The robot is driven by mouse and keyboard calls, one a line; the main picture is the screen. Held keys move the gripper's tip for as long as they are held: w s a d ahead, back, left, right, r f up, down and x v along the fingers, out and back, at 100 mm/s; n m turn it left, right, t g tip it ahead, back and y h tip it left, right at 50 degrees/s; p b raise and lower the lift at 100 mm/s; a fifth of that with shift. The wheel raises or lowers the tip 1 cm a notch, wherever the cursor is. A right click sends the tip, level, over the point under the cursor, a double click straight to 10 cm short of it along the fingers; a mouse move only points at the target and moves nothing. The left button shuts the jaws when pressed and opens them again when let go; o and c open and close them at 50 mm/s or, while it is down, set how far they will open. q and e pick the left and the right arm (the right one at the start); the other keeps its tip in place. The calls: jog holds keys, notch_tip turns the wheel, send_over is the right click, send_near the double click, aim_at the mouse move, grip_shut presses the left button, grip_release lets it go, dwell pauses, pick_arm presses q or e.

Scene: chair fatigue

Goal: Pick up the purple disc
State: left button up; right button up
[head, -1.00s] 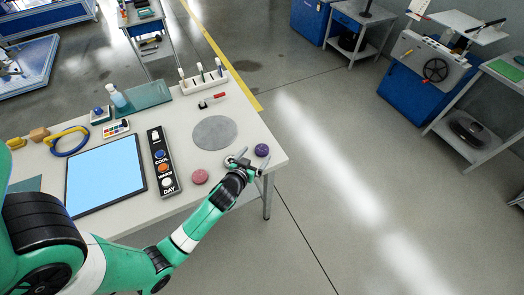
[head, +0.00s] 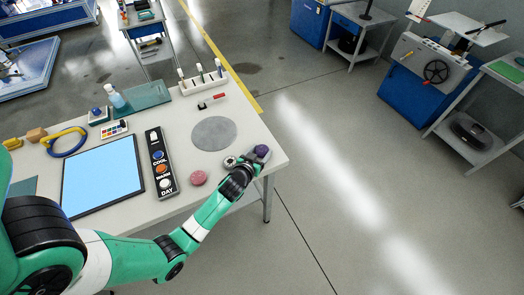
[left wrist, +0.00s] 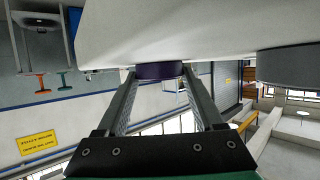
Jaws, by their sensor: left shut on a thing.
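The purple disc (head: 262,150) is near the right edge of the white table. My left gripper (head: 257,158) is at the disc, its fingers shut on it. In the left wrist view the purple disc (left wrist: 160,71) sits between the two fingertips, close against the pale table surface. I cannot tell whether it is lifted off the table. My right gripper is not in view.
A grey round plate (head: 214,133) lies just behind my gripper on the table (head: 240,115). A pink disc (head: 198,178) lies to its left. A black panel with buttons (head: 162,162) and a light blue screen (head: 104,176) lie further left. The table edge is close by.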

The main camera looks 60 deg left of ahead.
aim_at(260, 153)
pick_arm(q)
jog(key=shift+c, duration=1.4)
jog(key=shift+r, duration=0.2)
notch_tip(260, 153, up, 4)
jog(key=shift+s+d+f+p, duration=0.1)
jog(key=shift+d+f+p, duration=0.05)
jog(key=shift+p, duration=0.95)
jog(key=w+r+p+v, duration=0.1)
jog(key=v, duration=0.7)
jog(key=r+p+v, duration=0.2)
jog(key=v, duration=0.6)
jog(key=shift+w, duration=0.45)
